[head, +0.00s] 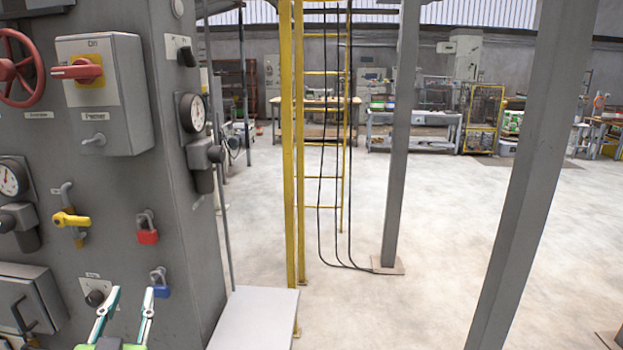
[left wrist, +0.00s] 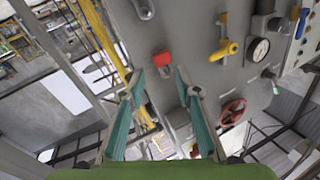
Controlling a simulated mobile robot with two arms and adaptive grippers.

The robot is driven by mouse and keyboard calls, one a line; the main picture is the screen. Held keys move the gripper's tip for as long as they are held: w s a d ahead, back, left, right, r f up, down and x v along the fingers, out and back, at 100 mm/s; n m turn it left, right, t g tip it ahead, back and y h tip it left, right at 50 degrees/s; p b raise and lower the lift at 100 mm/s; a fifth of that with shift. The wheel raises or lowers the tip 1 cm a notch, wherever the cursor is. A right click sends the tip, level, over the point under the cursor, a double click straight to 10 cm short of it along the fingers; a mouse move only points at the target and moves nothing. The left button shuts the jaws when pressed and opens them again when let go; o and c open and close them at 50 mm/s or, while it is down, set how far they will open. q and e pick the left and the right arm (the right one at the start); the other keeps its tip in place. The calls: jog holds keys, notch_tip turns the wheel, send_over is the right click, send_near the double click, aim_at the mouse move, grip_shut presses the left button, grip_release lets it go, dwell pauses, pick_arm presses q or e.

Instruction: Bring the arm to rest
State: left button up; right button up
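My left gripper (head: 132,292) is at the bottom left of the head view, in front of the lower part of the grey machine panel (head: 185,260). Its two teal fingers point up and stand apart, with nothing between them. In the left wrist view the same gripper (left wrist: 161,78) is open and empty, with the panel beyond its fingertips. A blue padlock (head: 160,282) hangs on the panel just above the right finger. A red padlock (head: 147,228) hangs higher; it also shows in the left wrist view (left wrist: 162,59). My right gripper is in neither view.
The panel carries a yellow-handled valve (head: 72,219), a red rotary switch (head: 82,71), a red handwheel (head: 18,68) and gauges. A light grey shelf (head: 254,318) stands right of the panel. Beyond are a yellow ladder (head: 299,150), grey posts (head: 402,140) and open floor.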

pick_arm(q)
jog(key=s+d+f+g+h, duration=0.1)
jog(key=s+f+g, duration=0.15)
jog(key=f, duration=0.45)
jog(key=s+d+f+g, duration=0.1)
jog(key=s+f+g, duration=0.15)
jog(key=f, duration=0.35)
jog(key=s+d+f+m+g+h, duration=0.15)
jog(key=s+d+f+g, duration=0.35)
jog(key=s+f, duration=0.55)
jog(key=s+d+f+m+g+h, duration=0.1)
jog(key=s+d+f+g+h, duration=0.3)
jog(key=s+f, duration=0.6)
jog(key=s+f+g+y, duration=0.1)
jog(key=s+f, duration=0.1)
jog(key=f, duration=1.1)
jog(key=s+f+g+y, duration=0.1)
jog(key=s+f, duration=0.1)
jog(key=f, duration=1.1)
jog(key=s+a+f+g, duration=0.1)
jog(key=s+a+f, duration=0.1)
jog(key=s+f, duration=1.2)
jog(key=shift+s+a+f, duration=0.2)
jog(key=shift+s+a, duration=0.1)
jog(key=shift+s, duration=0.55)
